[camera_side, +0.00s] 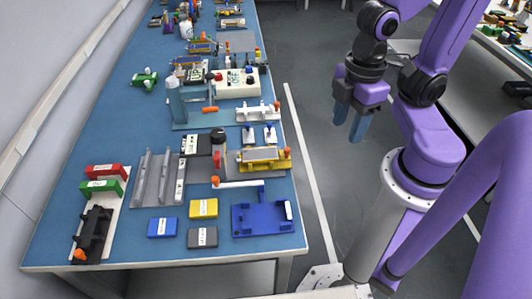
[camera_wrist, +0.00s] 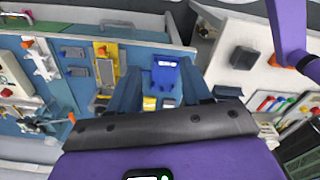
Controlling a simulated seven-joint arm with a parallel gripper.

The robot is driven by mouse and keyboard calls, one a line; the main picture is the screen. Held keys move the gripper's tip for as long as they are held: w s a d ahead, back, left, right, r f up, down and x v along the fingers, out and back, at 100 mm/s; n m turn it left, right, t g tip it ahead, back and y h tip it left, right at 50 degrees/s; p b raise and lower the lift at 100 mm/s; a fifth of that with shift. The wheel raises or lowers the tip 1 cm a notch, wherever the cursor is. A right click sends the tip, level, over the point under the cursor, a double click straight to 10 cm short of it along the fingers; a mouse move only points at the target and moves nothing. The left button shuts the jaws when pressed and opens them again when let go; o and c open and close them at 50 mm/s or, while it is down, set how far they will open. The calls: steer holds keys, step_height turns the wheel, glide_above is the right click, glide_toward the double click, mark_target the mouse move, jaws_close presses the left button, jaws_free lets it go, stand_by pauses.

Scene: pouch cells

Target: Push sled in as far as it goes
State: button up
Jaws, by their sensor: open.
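My gripper (camera_side: 348,120) hangs open and empty over the floor, to the right of the blue-topped table. Its two fingers also show in the wrist view (camera_wrist: 160,88), apart, with nothing between the tips. I cannot tell for sure which part is the sled. A yellow fixture (camera_side: 284,165) near the table's right edge carries a pale block and has an orange knob; it shows in the wrist view too (camera_wrist: 99,48). A grey double-walled channel (camera_side: 140,192) lies further left. How far any sliding part is in cannot be made out.
A blue fixture (camera_side: 262,219) sits at the front right corner. Blue (camera_side: 162,228), yellow (camera_side: 203,208) and grey (camera_side: 202,237) blocks lie near the front. The air around my gripper is clear.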

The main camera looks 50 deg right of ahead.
steer(key=w+f, duration=0.1)
steer(key=w, duration=0.8)
steer(key=m, duration=0.1)
glide_toward(287, 149)
steer(key=f, duration=0.8)
steer(key=shift+w+a+f, duration=0.1)
steer(key=shift+a+f, duration=0.05)
steer(key=shift+a, duration=0.05)
stand_by(0.3)
